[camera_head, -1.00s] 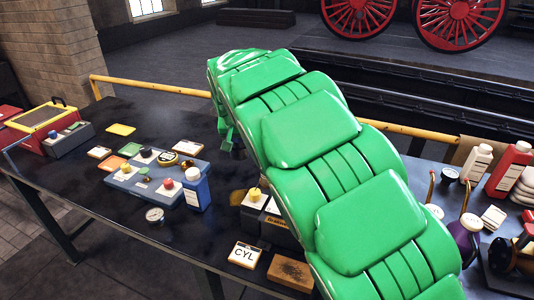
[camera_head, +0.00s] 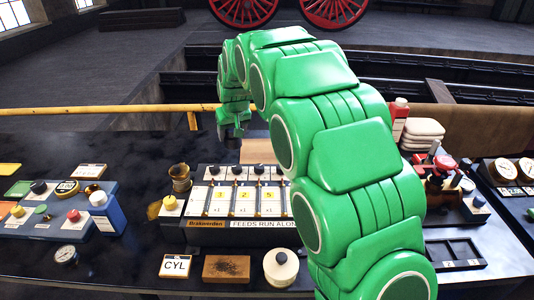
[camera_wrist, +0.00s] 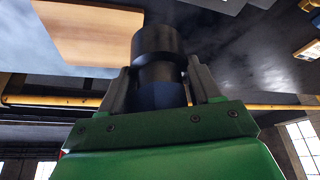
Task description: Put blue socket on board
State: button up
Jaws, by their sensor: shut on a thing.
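My gripper (camera_head: 235,138) hangs over the back part of the dark bench. In the wrist view, my gripper (camera_wrist: 160,85) is shut on the socket (camera_wrist: 158,50), which has a dark round end and a dark blue section between the fingers. In the head view, the socket is too dark and small to tell from the fingers. A pale wooden board (camera_head: 257,152) lies behind the lever box, partly hidden by my arm. It also shows in the wrist view, the board (camera_wrist: 90,35) being at upper left, apart from the socket.
The lever box (camera_head: 245,223) stands in front of the board, with a brass cup (camera_head: 180,178) at its left. A blue control box (camera_head: 105,215) is further left. A yellow rail (camera_head: 100,109) runs along the bench's back. Bare bench lies left of my gripper.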

jog(key=w+d+f, duration=0.2)
jog(key=d, duration=1.1)
send_near(265, 149)
jog(key=shift+w+a+f, duration=0.35)
jog(key=shift+w, duration=0.25)
jog(key=shift+f, duration=1.55)
jog(key=shift+f, duration=0.15)
jog(key=o, duration=1.5)
